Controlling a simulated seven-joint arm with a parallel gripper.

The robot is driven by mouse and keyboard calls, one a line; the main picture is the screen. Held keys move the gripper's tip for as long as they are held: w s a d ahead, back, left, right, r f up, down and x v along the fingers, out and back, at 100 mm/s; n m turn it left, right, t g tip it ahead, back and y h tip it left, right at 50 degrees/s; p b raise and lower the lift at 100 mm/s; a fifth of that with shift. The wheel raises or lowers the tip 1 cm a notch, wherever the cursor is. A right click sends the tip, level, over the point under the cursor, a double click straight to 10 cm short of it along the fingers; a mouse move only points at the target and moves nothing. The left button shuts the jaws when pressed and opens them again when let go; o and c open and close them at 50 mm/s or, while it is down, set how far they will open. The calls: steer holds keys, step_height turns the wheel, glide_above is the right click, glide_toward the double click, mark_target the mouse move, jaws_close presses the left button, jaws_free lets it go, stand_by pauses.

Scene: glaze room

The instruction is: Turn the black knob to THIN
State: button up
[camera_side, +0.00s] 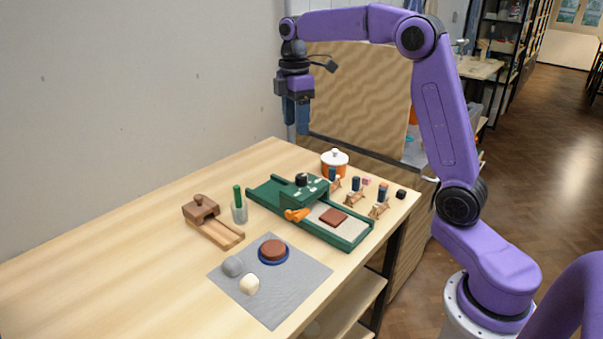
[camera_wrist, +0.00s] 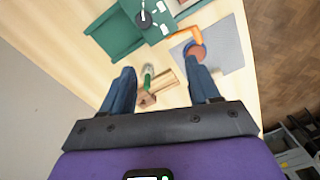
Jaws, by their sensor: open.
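The black knob (camera_side: 302,179) sits on top of the green housing (camera_side: 303,190) of a slab-rolling device. In the wrist view the knob (camera_wrist: 144,20) is near the top edge, with pale labels around it on the green housing (camera_wrist: 118,35). The labels are too small to read, and I cannot tell which one the knob points at. My gripper (camera_side: 297,117) is open and empty, high above the table behind the device and well apart from the knob. In the wrist view its two blue fingers (camera_wrist: 163,76) are spread wide.
An orange handle (camera_side: 297,215) sticks out of the device's front. A reddish slab (camera_side: 333,217) lies on its bed. Nearby stand a lidded pot (camera_side: 334,164), small wooden stands (camera_side: 356,198), a glass with a green-handled tool (camera_side: 239,212), a wooden block (camera_side: 201,210) and a grey mat (camera_side: 290,297).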

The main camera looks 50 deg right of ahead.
mark_target(302, 176)
steer(key=w+d, duration=0.2)
steer(key=d, duration=0.2)
steer(key=f, duration=1.1)
steer(key=s+f, duration=0.1)
steer(key=f, duration=0.5)
steer(key=shift+a, duration=0.25)
steer(key=shift+w, duration=0.1)
steer(key=c, duration=1)
